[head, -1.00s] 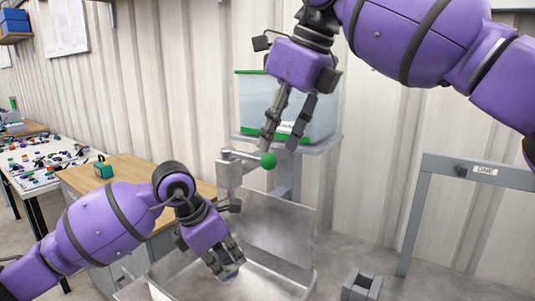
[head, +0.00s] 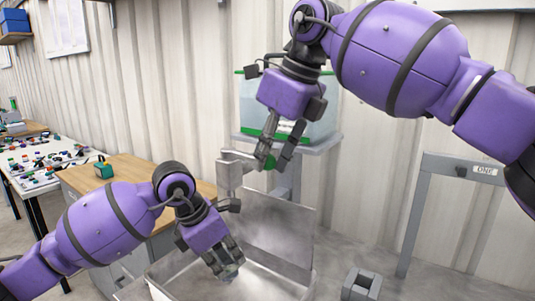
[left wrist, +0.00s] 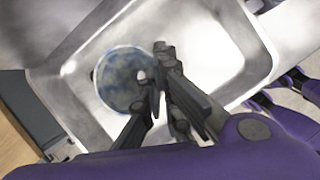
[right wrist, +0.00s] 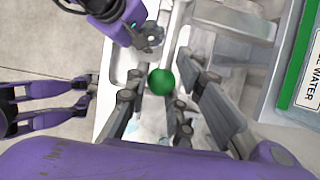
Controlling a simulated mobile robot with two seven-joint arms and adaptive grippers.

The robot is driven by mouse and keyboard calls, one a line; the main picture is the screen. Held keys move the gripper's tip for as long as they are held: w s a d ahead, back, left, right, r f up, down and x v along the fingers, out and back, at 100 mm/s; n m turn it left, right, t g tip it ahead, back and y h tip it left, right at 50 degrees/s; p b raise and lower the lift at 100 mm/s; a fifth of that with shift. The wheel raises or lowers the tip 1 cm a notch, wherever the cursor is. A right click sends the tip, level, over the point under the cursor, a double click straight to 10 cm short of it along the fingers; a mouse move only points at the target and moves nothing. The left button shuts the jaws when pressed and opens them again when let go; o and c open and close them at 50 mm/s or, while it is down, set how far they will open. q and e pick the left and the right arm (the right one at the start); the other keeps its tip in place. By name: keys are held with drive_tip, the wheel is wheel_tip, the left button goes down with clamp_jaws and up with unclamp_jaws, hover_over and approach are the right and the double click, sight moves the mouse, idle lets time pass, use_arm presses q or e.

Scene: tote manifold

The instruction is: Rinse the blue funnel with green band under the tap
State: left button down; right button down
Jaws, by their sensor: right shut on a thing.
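A green ball knob (right wrist: 161,81) sits between the fingers of my right gripper (right wrist: 158,88), which is shut on it. In the head view the right gripper (head: 273,160) is at the knob beside the grey tap (head: 232,168). My left gripper (head: 228,272) points down over the metal sink. In the left wrist view a round, mottled blue thing (left wrist: 120,80) lies at the left gripper's fingertips (left wrist: 158,58). It may be the funnel's wide mouth; no green band shows. I cannot tell whether the fingers grip it.
The sink (head: 262,283) has a raised metal back panel (head: 275,232). A clear water tank (head: 318,112) with green trim stands on a shelf behind the tap. A grey frame (head: 415,215) and a small grey stand (head: 361,284) are right. A wooden bench (head: 130,178) is left.

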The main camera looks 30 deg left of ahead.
drive_tip(key=shift+s, duration=0.1)
drive_tip(key=s+m, duration=0.1)
drive_tip(key=s+a+m+t, duration=0.1)
drive_tip(key=s+m, duration=0.1)
drive_tip(key=shift+r, duration=0.1)
idle(0.4)
drive_tip(key=c, duration=1.7)
unclamp_jaws()
drive_tip(key=shift+d, duration=0.1)
drive_tip(key=v, duration=1.2)
drive_tip(key=shift+s, duration=0.1)
